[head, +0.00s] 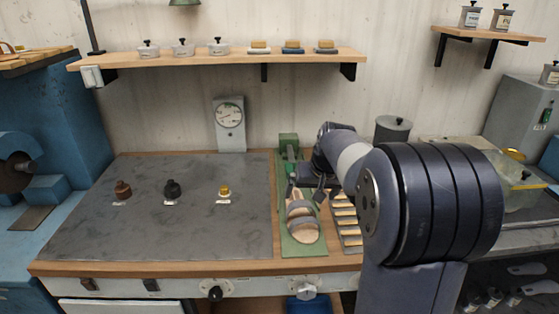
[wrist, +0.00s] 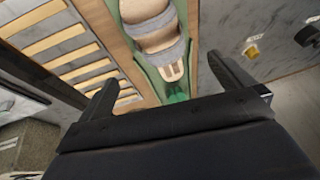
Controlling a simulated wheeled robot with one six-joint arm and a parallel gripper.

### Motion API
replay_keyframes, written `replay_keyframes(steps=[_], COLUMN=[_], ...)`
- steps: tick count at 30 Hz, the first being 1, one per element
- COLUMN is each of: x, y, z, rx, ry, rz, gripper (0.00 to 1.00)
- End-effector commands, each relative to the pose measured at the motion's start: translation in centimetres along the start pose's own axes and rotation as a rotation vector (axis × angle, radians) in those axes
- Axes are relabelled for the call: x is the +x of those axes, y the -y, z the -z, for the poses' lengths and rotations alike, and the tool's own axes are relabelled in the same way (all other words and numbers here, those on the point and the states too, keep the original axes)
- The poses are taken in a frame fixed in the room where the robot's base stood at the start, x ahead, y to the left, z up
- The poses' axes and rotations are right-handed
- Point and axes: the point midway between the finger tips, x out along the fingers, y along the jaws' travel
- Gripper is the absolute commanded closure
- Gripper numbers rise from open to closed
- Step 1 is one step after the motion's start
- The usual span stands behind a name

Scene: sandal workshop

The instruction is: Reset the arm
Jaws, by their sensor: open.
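My gripper (wrist: 165,85) is open in the wrist view, with its two dark fingers wide apart and nothing between them. In the head view my gripper (head: 306,186) is small and partly hidden by my arm, above the back end of a sandal. The sandal (head: 302,217) has grey straps and a pale sole and lies on a green mat (head: 305,250). It also shows in the wrist view (wrist: 158,32), beyond the fingers. I cannot tell how high my gripper is above it.
A slatted rack (head: 347,225) lies right of the mat. A green block-like device (head: 288,148) stands behind it. Three small knobbed items, brown (head: 123,189), black (head: 172,189) and yellow (head: 224,191), stand on the grey worktop (head: 190,235), otherwise clear. A dial gauge (head: 230,118) stands behind. A shelf (head: 225,59) hangs above.

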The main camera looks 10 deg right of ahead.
Motion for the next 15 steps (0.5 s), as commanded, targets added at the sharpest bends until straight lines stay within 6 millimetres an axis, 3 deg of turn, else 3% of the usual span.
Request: replay_keyframes(steps=[15], x=[8.3], y=[0.1], z=[0.0], rx=[-0.001], ry=[0.003], rz=[0.001], gripper=[0.00])
